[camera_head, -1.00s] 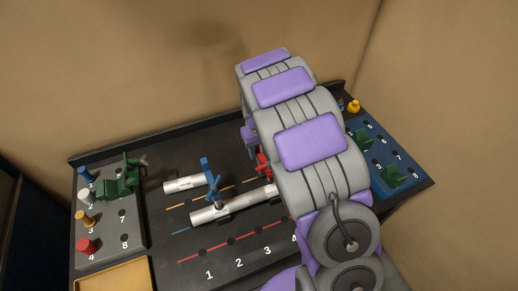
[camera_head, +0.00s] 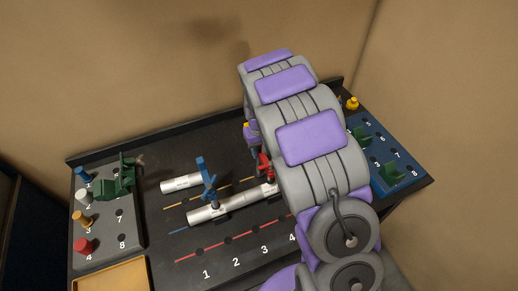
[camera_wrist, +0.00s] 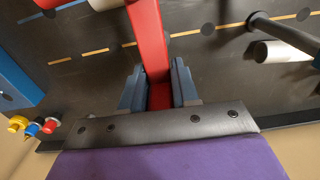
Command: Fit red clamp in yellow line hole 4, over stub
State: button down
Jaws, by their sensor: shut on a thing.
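My gripper (camera_wrist: 158,92) is shut on a red clamp (camera_wrist: 148,38) in the wrist view, with a blue-grey finger on each side. The clamp's far end runs out of the top of the picture. The yellow line (camera_wrist: 95,51) passes across the dark board beyond the clamp, with dark holes along it. In the head view the yellow line (camera_head: 176,207) shows left of my arm, and a red piece (camera_head: 264,167) shows beside it. My arm hides the line's right part. A short white stub (camera_wrist: 280,51) lies right of my gripper; I cannot tell which hole is number 4.
A blue clamp (camera_head: 206,180) stands over the long white pipe (camera_head: 225,206); a short white pipe (camera_head: 182,183) lies behind. A grey rack (camera_head: 105,232) with coloured knobs and a green clamp stands left. A blue rack (camera_head: 405,150) stands right. A dark post (camera_wrist: 275,28) rises near the stub.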

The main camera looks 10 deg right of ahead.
jog(key=shift+s+a, duration=0.1)
jog(key=shift+a, duration=0.15)
jog(key=c, duration=1.2)
grip_release()
jog(key=shift+s+a+f, duration=0.1)
jog(key=shift+a, duration=0.25)
jog(key=shift+o, duration=0.7)
jog(key=shift+a, duration=0.5)
jog(key=o, duration=0.4)
jog(key=shift+a, duration=0.4)
jog(key=shift+d, duration=0.15)
jog(key=shift+c, duration=0.5)
jog(key=shift+d, duration=0.45)
jog(key=shift+a, duration=0.1)
